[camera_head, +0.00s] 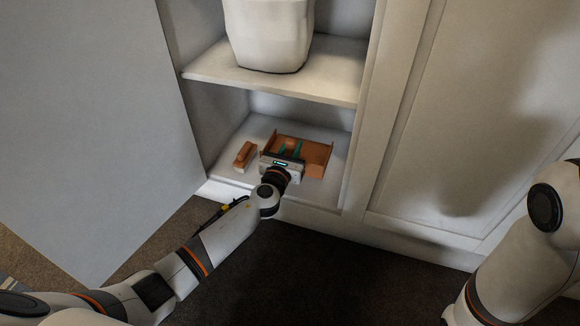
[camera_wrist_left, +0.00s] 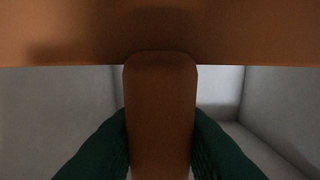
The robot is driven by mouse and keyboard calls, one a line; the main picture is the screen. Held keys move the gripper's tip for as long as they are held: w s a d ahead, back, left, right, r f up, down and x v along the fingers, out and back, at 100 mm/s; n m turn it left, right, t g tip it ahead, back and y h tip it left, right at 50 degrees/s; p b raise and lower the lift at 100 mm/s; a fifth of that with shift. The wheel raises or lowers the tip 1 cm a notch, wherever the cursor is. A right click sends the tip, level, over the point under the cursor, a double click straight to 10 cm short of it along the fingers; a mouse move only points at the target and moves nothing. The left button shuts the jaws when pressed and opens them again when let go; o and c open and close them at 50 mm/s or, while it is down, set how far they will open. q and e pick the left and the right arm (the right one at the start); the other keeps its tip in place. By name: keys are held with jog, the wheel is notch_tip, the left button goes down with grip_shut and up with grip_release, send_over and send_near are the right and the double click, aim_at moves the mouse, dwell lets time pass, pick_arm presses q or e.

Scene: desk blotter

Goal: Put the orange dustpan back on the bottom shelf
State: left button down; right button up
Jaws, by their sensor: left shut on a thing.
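The orange dustpan (camera_head: 316,153) is inside the cabinet, at the bottom shelf (camera_head: 257,127). My left gripper (camera_head: 289,150) reaches into the compartment and is shut on the dustpan. In the left wrist view the dustpan's handle (camera_wrist_left: 160,115) stands between the two dark green fingers (camera_wrist_left: 160,150), with its broad orange body across the top. I cannot tell whether the dustpan touches the shelf. My right gripper is out of view; only part of my right arm shows at the right.
A small orange-brown brush-like object (camera_head: 244,155) lies on the bottom shelf, left of the gripper. A white bin (camera_head: 270,35) stands on the shelf above (camera_head: 330,85). An open door panel (camera_head: 90,120) is at the left and a closed door (camera_head: 480,120) at the right.

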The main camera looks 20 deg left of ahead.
pick_arm(q)
notch_tip(320, 180, down, 3)
jog(key=shift+f+b, duration=0.2)
jog(key=shift+b, duration=0.85)
notch_tip(320, 180, down, 4)
jog(key=b, duration=0.4)
jog(key=shift+f, duration=0.15)
jog(key=c, duration=1.2)
grip_release()
jog(key=shift+o, duration=0.2)
